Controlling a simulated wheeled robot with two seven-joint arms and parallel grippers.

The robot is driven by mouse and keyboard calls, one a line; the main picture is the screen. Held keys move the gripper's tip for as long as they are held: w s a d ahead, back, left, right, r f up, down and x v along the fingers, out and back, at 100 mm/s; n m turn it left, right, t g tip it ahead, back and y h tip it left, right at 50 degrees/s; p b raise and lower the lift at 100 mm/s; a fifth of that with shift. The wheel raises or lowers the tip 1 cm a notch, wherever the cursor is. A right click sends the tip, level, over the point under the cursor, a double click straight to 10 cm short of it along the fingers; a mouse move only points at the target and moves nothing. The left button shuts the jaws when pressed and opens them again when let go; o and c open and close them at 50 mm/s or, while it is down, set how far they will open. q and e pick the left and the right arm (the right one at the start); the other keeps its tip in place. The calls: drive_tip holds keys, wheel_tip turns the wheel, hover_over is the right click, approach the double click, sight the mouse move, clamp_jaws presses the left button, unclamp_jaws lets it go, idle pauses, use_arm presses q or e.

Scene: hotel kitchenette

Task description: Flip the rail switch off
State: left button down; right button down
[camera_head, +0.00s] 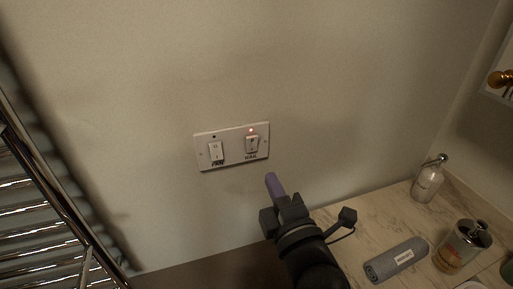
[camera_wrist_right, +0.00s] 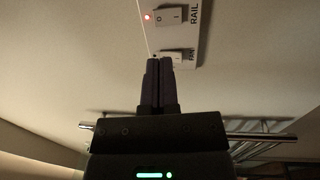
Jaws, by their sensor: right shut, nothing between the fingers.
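A white switch plate (camera_head: 204,134) is fixed to the wall, with two rocker switches. The rail switch (camera_head: 252,144) is on the right, with RAIL printed under it and a small red light lit above it. The fan switch (camera_head: 215,151) is on the left, its indicator dark. My right gripper (camera_head: 271,180) is shut and empty, below and to the right of the plate, apart from it in the head view. In the right wrist view the rail switch (camera_wrist_right: 169,16) also shows with its red light, beyond the shut fingertips. My left gripper is not in view.
A chrome towel rail (camera_head: 42,210) stands at the left. On the marble counter (camera_head: 395,215) at the right are a grey cylinder (camera_head: 396,260), a glass bottle (camera_head: 428,180) and a metal-topped container (camera_head: 462,246). The wall around the plate is clear.

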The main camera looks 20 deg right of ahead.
sight(252, 141)
drive_tip(key=w, duration=0.6)
drive_tip(key=w+r, duration=0.1)
drive_tip(key=w, duration=0.2)
drive_tip(key=shift+a+b, duration=0.15)
drive_tip(key=shift+b, duration=0.15)
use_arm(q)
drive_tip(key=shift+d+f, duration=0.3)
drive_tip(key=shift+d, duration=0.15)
